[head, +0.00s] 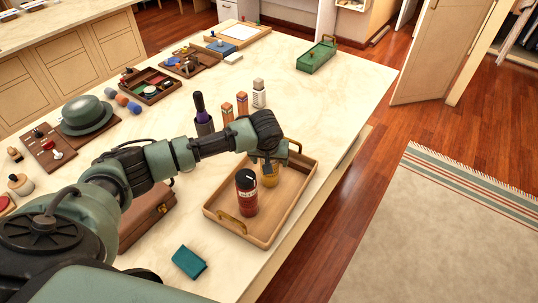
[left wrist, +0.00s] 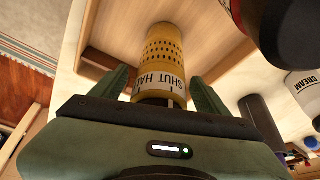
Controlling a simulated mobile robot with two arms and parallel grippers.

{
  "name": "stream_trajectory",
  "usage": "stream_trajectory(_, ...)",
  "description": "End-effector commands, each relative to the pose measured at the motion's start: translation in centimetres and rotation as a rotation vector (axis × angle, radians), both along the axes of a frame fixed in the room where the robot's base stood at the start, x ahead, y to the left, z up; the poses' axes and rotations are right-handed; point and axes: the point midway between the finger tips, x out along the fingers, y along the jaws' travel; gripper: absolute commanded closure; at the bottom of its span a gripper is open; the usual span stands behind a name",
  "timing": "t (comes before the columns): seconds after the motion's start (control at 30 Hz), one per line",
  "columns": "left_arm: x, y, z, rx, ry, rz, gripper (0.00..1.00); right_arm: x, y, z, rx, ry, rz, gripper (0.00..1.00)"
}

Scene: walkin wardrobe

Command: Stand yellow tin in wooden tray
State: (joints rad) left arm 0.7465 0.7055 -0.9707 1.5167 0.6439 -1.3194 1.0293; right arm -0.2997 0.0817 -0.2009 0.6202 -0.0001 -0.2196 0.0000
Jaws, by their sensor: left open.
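The yellow tin (head: 270,178) is inside the wooden tray (head: 287,208), near its far end, and looks upright on the tray floor. My left gripper (head: 272,158) is above it, reaching in from the left. In the left wrist view the yellow tin (left wrist: 164,58), with dark dots and lettering, lies between the two green fingers of my left gripper (left wrist: 163,95). The fingers are open, with a gap on each side of the tin. The gripper partly hides the tin in the head view. My right gripper is not in view.
A red bottle with a black cap (head: 246,193) stands in the tray, nearer me. A teal box (head: 189,262) lies in front.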

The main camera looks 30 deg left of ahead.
Motion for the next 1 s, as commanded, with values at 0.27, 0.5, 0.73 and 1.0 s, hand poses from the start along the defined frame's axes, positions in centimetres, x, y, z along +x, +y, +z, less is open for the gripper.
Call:
stream_trajectory(0.27,-1.9,-0.7,5.0,-0.001,-0.005,-0.002,0.24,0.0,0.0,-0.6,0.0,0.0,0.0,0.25)
stream_trajectory(0.5,-3.5,-1.3,9.1,-0.001,-0.003,-0.001,0.24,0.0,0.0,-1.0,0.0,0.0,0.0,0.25)
stream_trajectory(0.73,-4.1,-1.5,10.6,0.001,-0.001,0.001,0.24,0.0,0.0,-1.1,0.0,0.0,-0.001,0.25)
stream_trajectory(1.0,-4.1,-1.5,10.7,0.0,0.0,0.001,0.24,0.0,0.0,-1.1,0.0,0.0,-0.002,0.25)
